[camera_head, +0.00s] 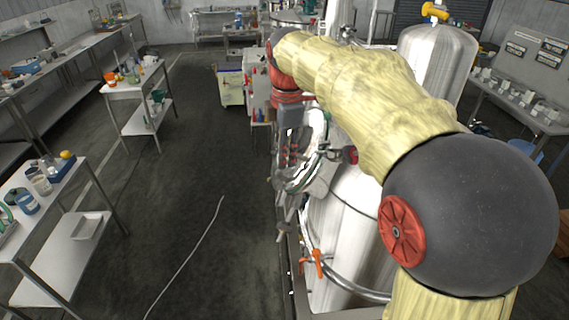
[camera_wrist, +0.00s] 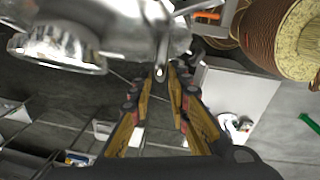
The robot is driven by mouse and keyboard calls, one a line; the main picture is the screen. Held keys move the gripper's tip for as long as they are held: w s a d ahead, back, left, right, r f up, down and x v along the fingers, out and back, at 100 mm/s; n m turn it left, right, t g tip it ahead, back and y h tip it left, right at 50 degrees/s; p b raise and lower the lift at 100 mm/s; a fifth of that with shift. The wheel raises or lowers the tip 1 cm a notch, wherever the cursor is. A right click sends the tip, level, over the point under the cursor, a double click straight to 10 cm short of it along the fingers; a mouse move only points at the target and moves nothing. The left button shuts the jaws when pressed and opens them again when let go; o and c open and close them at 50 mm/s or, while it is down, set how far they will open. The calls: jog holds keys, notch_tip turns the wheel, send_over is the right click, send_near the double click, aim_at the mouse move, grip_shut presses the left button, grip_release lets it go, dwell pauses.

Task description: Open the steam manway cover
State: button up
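The steel tank (camera_head: 345,215) stands right of centre in the head view, largely hidden behind my arm. On its left side is a round steel manway cover (camera_head: 298,178) with a greenish edge. My gripper (camera_head: 287,160) is in front of the cover, and its fingers partly hide it. In the wrist view the two fingertips (camera_wrist: 166,78) are close together near the end of a thin metal rod (camera_wrist: 162,52). I cannot tell whether they touch or grip it. A round steel fitting (camera_wrist: 60,50) is at the upper left there.
A red knob (camera_head: 350,155) and an orange-handled valve (camera_head: 314,262) stick out near the cover. A second tank (camera_head: 437,58) stands behind. Benches with bottles (camera_head: 135,85) line the left, with open floor (camera_head: 200,220) between. A cable lies on the floor.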

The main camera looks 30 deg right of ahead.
jog(key=shift+w+f, duration=0.2)
jog(key=shift+f, duration=1.6)
jog(key=shift+c, duration=0.4)
jog(key=c, duration=0.4)
